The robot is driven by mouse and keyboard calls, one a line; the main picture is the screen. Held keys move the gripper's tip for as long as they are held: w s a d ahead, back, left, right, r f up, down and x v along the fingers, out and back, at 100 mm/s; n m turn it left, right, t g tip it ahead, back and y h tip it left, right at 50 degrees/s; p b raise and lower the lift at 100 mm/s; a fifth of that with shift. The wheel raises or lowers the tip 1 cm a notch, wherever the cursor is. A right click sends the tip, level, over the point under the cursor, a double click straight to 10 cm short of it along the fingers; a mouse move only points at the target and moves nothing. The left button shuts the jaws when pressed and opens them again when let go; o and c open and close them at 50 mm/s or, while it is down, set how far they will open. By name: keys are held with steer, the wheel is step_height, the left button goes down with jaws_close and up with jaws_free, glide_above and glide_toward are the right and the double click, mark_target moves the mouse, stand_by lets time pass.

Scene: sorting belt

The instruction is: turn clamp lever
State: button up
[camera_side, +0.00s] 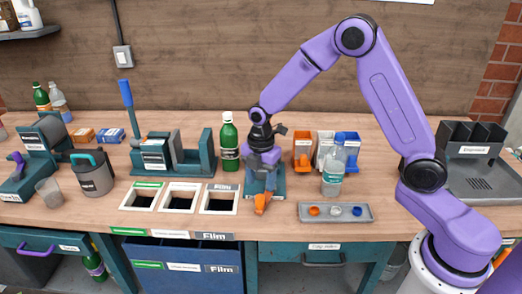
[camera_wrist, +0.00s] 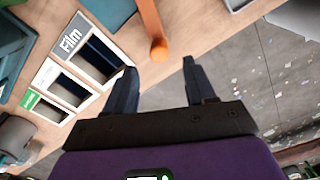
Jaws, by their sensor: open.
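An orange lever (camera_side: 262,203) sticks out at the front of a small teal fixture (camera_side: 279,185) near the bench's front edge. In the wrist view the lever (camera_wrist: 152,25) is a round bar with a knobbed end, just beyond my fingertips and lined up with the gap. My gripper (camera_wrist: 159,66) is open, with nothing between its two dark fingers. In the side view my gripper (camera_side: 262,160) hangs over the fixture and hides much of it. Whether a finger touches the lever cannot be told.
White-framed bench slots (camera_side: 219,213) lie to the left, one labelled Film. A green bottle (camera_side: 229,143) stands behind left. A clear bottle (camera_side: 333,172), coloured bins (camera_side: 303,150) and a grey tray (camera_side: 352,218) with caps are to the right.

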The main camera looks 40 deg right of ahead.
step_height(320, 180, up, 10)
stand_by(0.4)
steer(key=shift+s, duration=0.1)
steer(key=s+d+r+m, duration=0.1)
steer(key=s+m, duration=0.7)
steer(key=s, duration=2.2)
steer(key=shift+s+d+r+m, duration=0.2)
steer(key=shift+s+d+m, duration=0.15)
steer(key=shift+d, duration=0.5)
